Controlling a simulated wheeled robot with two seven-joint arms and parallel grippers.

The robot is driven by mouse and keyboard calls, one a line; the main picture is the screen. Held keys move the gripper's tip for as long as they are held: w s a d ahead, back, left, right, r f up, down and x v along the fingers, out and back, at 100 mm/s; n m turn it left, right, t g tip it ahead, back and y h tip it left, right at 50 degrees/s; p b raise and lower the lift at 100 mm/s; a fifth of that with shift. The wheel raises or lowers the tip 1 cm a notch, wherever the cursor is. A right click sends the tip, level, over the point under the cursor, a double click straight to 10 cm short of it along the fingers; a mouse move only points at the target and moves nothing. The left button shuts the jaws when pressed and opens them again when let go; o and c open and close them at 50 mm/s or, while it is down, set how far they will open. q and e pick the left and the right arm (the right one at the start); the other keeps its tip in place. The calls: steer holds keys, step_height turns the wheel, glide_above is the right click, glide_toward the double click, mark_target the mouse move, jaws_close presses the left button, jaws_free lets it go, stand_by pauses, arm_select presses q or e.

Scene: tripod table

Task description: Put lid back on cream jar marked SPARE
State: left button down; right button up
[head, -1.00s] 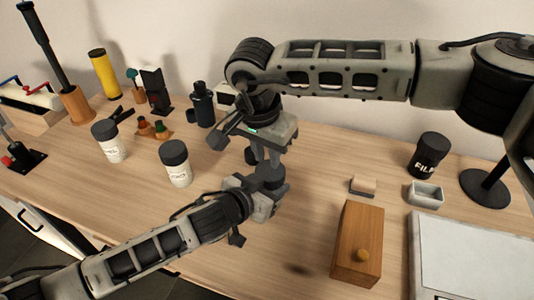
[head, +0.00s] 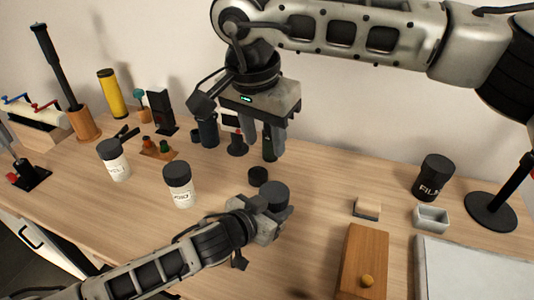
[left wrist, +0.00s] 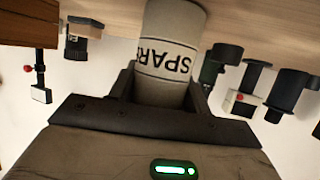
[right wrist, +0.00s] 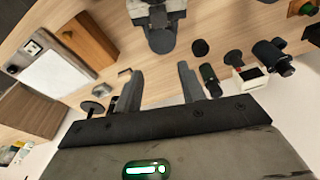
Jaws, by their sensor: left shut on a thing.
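My left gripper (head: 272,222) is shut on the cream jar marked SPARE, whose white body and lettering show in the left wrist view (left wrist: 168,55). The jar's dark round top (head: 274,194) faces up in the head view. A black disc-shaped lid (head: 258,174) lies on the table just behind the held jar; it also shows in the right wrist view (right wrist: 200,47). My right gripper (head: 262,148) hangs above and behind the lid with its fingers pointing down. In the right wrist view its fingers (right wrist: 157,88) are apart with nothing between them.
Two white jars with dark caps stand to the left, one farther left (head: 114,160) and one nearer (head: 179,186). A wooden box (head: 362,262), small tray (head: 431,218) and black FILM canister (head: 433,177) are right.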

stand_by(0.3)
arm_select(q)
steer(key=c, duration=0.6)
jaws_free()
steer(key=v, duration=1.6)
steer(key=shift+f, duration=0.15)
